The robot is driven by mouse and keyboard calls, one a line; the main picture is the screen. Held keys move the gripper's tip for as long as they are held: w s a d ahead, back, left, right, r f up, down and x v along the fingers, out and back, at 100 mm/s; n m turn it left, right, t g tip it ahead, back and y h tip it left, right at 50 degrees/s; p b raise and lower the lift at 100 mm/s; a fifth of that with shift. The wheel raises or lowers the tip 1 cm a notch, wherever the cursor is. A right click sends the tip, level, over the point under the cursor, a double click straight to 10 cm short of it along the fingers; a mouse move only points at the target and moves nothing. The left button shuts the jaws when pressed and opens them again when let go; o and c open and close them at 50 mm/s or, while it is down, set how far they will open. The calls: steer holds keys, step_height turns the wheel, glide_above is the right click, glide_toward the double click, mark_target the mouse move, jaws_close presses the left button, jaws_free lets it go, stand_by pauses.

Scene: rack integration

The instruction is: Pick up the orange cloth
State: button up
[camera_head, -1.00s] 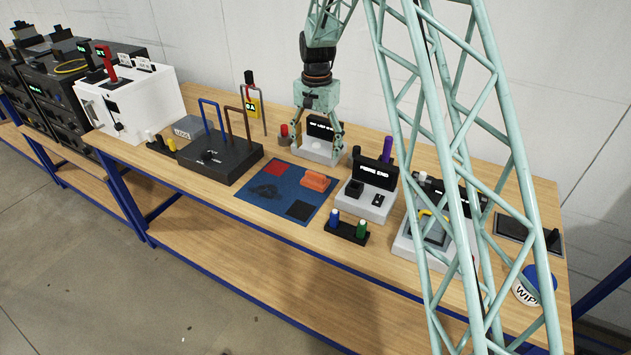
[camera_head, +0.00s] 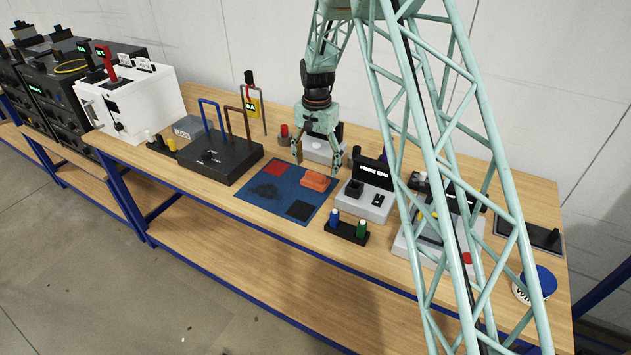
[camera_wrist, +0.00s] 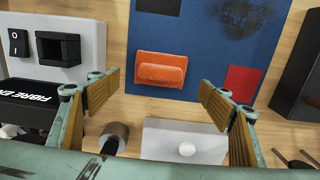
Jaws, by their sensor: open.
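The orange cloth (camera_head: 315,181) lies folded on the right part of a blue mat (camera_head: 262,207) on the workbench. In the wrist view the orange cloth (camera_wrist: 161,69) is a soft block near the mat's lower edge, between the lines of my two fingers but beyond their tips. My gripper (camera_head: 318,168) is open and empty, just behind and above the cloth. In the wrist view my gripper (camera_wrist: 157,88) shows both fingers spread wide, apart from the cloth.
A red patch (camera_head: 276,168) and black patch (camera_head: 300,210) are on the mat. The fibre-end box (camera_head: 366,200) stands close right of the mat; a black box (camera_head: 221,158) with cable loops stands left. A stand with blue and green pegs (camera_head: 346,231) is in front.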

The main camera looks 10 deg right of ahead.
mark_target(316, 172)
steer(key=shift+f, duration=0.15)
steer(key=shift+f, duration=2.45)
steer(key=c, duration=0.9)
